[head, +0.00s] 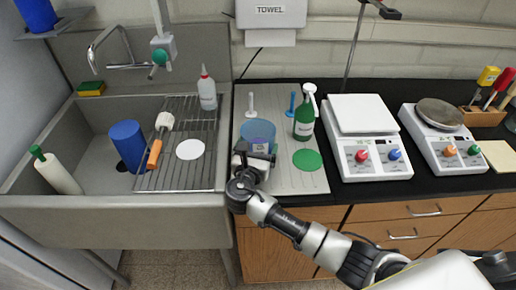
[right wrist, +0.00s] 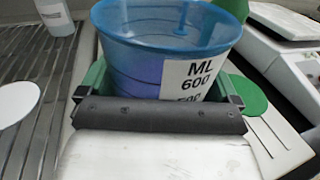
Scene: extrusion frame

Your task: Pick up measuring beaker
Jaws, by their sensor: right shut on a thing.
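The measuring beaker is a blue, see-through tapered cup (head: 257,133) over the left part of the grey drain board in the head view. In the right wrist view the beaker (right wrist: 165,30) fills the top middle, with a white label reading ML 600. My right gripper (head: 258,155) comes from the front and is shut on the beaker, one green-edged finger on each side of it. The beaker looks upright. Its base is hidden behind the gripper, so I cannot tell whether it touches the board. My left gripper is not in view.
A green spray bottle (head: 304,119) and a green disc (head: 307,159) are right of the beaker on the drain board (head: 284,180). The sink's wire rack (head: 200,173) holds a white bottle (head: 207,92). A white hotplate (head: 364,121) stands farther right.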

